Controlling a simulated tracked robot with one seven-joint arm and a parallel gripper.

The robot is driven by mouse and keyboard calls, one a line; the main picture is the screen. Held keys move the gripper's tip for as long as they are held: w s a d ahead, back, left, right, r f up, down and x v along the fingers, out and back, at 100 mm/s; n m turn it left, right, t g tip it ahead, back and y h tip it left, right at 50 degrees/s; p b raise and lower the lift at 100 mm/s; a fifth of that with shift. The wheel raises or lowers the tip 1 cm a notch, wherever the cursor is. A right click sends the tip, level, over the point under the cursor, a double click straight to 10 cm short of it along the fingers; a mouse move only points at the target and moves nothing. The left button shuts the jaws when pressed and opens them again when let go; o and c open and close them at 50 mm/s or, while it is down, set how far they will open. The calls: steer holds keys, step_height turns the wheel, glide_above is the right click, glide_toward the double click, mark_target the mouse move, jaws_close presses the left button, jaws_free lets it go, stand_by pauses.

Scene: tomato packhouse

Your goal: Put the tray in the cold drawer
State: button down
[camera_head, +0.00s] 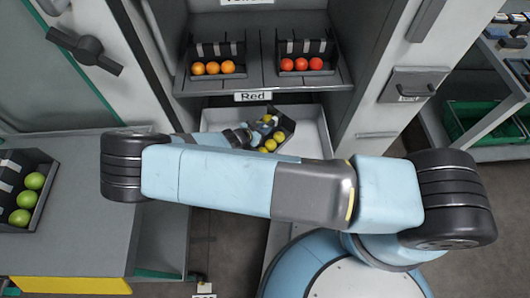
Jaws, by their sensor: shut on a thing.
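A small dark tray (284,145) with a few yellow tomatoes is in the middle of the head view, turned at an angle. My gripper (247,132) is shut on the tray's left side; its fingertips are small and partly hidden. The tray is over or inside a pulled-out pale drawer (312,125), below the shelf labelled "Red". I cannot tell whether it touches the drawer floor. My blue arm crosses the view and hides the front part of the drawer.
The shelf (262,82) above holds a tray of orange tomatoes (213,68) and a tray of red tomatoes (302,64). At left, a tray of green tomatoes (27,190) stands on a grey bench (105,240). A green crate (478,120) stands at right.

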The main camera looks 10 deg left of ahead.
step_height(320, 180, down, 12)
steer(key=shift+s+a+f, duration=0.1)
steer(key=shift+f, duration=0.15)
steer(key=c, duration=0.9)
jaws_free()
steer(key=v, duration=1.2)
steer(key=shift+s, duration=0.1)
